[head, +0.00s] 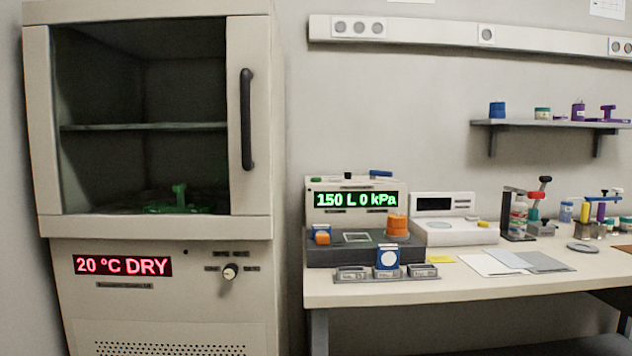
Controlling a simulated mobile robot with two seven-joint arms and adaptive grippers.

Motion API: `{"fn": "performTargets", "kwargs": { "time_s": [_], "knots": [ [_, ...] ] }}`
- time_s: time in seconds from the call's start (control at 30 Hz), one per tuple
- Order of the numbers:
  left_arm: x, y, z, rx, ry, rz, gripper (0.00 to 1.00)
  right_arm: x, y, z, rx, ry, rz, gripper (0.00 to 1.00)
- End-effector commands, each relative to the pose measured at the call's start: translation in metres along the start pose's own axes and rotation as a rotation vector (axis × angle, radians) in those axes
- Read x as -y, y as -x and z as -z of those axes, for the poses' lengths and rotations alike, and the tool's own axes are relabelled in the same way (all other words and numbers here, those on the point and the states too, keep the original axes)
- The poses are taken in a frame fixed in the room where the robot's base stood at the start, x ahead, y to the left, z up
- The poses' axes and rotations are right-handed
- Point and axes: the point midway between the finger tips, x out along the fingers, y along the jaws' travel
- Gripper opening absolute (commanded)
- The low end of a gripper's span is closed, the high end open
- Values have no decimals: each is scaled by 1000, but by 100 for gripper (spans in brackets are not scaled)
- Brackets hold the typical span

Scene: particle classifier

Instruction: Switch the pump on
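A beige device (333,187) stands at the back left of the bench, probably the pump unit. Its lit green display (356,200) reads "150 L 0 kPa". On its top are a small green part (316,180), a small black part (348,176) and a blue lever-like part (380,174). The labels are too small to read, so I cannot tell which part is the pump switch. Neither of my grippers is in view.
A tall oven-like cabinet (258,222) stands left, its display reading "20 °C DRY". A dark block (330,256) with orange and blue items sits before the device. A white balance (455,236) stands to its right. The bench's front edge (480,294) is largely clear.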

Motion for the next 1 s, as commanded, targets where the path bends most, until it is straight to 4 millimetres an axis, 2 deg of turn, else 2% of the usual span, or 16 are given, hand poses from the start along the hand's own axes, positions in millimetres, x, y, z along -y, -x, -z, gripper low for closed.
{"fn": "performTargets", "kwargs": {
  "time_s": [0.03,0.2,0.27,1.0],
  "knots": [
    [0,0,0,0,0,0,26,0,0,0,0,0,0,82],
    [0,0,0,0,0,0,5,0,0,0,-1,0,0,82],
    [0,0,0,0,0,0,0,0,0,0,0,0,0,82],
    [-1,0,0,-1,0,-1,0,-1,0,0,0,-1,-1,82]
  ]
}}
